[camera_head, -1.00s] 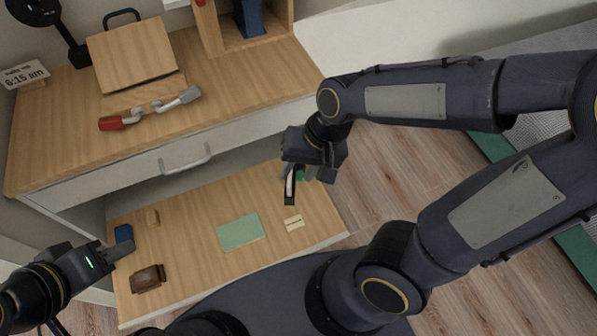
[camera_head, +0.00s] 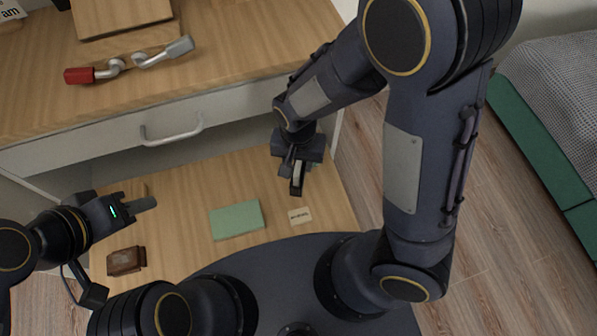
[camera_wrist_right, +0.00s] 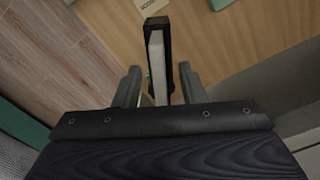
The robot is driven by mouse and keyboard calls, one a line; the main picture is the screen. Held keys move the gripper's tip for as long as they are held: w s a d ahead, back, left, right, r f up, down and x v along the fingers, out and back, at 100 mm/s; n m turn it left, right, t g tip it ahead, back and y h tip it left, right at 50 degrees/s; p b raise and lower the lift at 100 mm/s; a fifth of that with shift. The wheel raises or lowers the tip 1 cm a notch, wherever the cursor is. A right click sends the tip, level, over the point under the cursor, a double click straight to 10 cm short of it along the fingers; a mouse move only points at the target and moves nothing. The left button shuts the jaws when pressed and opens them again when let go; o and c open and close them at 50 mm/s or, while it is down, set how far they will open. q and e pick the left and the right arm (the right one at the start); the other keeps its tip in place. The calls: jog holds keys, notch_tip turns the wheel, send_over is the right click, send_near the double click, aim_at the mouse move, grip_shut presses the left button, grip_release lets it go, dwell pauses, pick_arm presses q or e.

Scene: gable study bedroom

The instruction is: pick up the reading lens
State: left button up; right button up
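A slim black-framed bar with a pale strip, which looks like the reading lens (camera_head: 297,185), is at the right part of the low wooden surface. In the right wrist view the same bar (camera_wrist_right: 157,50) stands lengthwise between my right gripper's (camera_wrist_right: 158,78) two fingers, with a gap on each side. My right gripper (camera_head: 292,165) is open around its near end and partly hides it in the head view. I cannot tell whether they touch. My left gripper (camera_head: 150,203) is over the left part of the surface, away from the lens; its finger opening is unclear.
A green booklet (camera_head: 237,220), a small cream card (camera_head: 300,215) and a brown box (camera_head: 126,261) lie on the low surface. A drawer front with a handle (camera_head: 172,135) is above and behind. A red-ended metal tool (camera_head: 125,66) lies on the desktop.

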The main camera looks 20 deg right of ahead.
notch_tip(320, 180, down, 2)
jog(key=shift+r, duration=0.1)
grip_shut()
